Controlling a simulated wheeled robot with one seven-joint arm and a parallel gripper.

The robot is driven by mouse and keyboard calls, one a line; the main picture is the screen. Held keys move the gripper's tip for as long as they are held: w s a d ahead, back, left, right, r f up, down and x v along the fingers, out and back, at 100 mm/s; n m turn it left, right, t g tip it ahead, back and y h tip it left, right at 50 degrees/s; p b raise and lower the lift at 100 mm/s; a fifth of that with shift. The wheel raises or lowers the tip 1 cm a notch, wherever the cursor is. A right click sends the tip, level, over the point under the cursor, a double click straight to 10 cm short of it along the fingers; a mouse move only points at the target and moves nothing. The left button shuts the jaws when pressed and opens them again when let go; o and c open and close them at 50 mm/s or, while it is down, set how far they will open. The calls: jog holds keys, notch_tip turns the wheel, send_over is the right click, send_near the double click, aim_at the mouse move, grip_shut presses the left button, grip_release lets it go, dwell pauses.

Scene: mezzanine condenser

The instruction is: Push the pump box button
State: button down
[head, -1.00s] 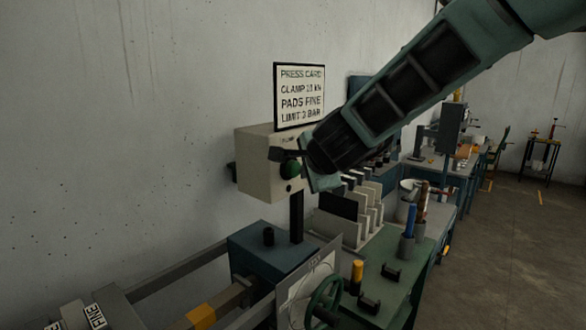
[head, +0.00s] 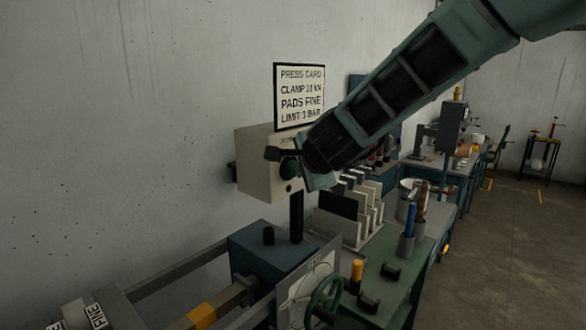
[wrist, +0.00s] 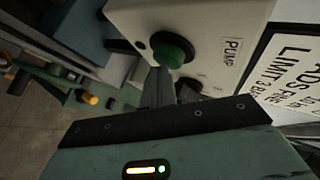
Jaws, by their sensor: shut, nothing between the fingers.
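The beige pump box (head: 256,168) is on a dark post in front of the wall. It also shows in the wrist view (wrist: 207,22), with a PUMP label. Its round green button (head: 289,168) sticks out of the front face and shows clearly in the wrist view (wrist: 175,50). My gripper (head: 273,154) is shut and empty at the box front, beside the button. In the wrist view my grey fingers (wrist: 161,78) end just below the button in the picture. I cannot tell whether they touch it.
A press card sign (head: 300,95) is on the wall above the box. A blue block (head: 265,252) and a green handwheel (head: 325,300) are below. A green bench (head: 388,268) to the right carries upright plates and a cup of tools. Open floor lies right.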

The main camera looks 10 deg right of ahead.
jog(key=shift+w+a, duration=0.1)
dwell(0.3)
jog(key=shift+s+d+b, duration=0.3)
jog(key=shift+s+d, duration=0.35)
jog(key=shift+s, duration=0.2)
jog(key=shift+s, duration=0.1)
jog(key=shift+s+d+b, duration=0.35)
jog(key=shift+s+d, duration=0.55)
jog(key=shift+s, duration=0.3)
jog(key=shift+s+d+b, duration=0.3)
jog(key=shift+s+d, duration=0.55)
jog(key=shift+s, duration=0.3)
